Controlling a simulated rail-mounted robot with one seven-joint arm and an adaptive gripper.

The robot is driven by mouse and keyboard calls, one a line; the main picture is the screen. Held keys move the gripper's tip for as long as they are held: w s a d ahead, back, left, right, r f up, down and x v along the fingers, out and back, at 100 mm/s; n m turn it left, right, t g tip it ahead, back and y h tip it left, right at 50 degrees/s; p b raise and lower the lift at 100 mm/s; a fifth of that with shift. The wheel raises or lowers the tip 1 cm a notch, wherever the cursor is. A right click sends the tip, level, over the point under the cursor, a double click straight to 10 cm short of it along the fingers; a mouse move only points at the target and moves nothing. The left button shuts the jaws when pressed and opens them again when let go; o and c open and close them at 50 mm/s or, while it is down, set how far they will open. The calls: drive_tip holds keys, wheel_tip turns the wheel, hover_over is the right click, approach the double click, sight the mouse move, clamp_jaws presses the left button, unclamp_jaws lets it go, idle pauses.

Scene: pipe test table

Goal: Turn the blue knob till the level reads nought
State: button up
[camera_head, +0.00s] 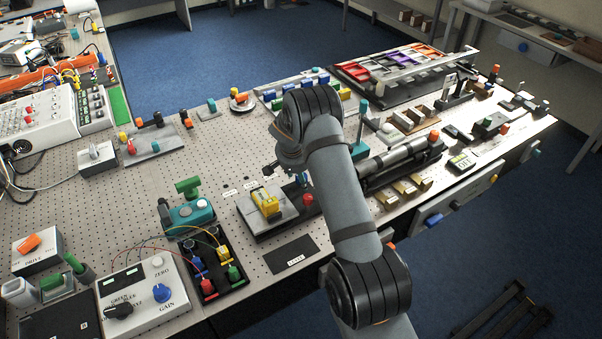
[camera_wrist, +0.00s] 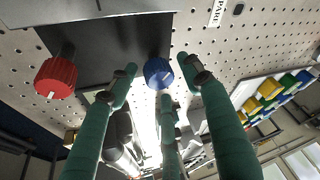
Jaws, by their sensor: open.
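In the wrist view, a blue knob (camera_wrist: 158,73) sits on a dark plate, between the tips of my gripper (camera_wrist: 161,84). Its teal fingers are spread open with gaps around the knob; I cannot tell whether any finger touches it. A red knob (camera_wrist: 56,76) is to the left on the same dark plate. In the head view, the yellow level-like device (camera_head: 267,202) sits on a grey plate (camera_head: 250,217), with the red knob (camera_head: 308,200) beside it. My arm partly hides this fixture, and the level's reading is too small to make out.
A box with another blue knob marked GAIN (camera_head: 162,292) stands at the front left. A teal device (camera_head: 190,214) is left of the fixture. A grey cylinder on a dark rail (camera_head: 405,160) lies right of my arm. Bare perforated table shows behind the teal device.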

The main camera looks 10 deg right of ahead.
drive_tip(key=c, duration=0.3)
drive_tip(key=shift+r, duration=0.1)
drive_tip(key=c, duration=0.8)
drive_tip(key=shift+w, duration=0.1)
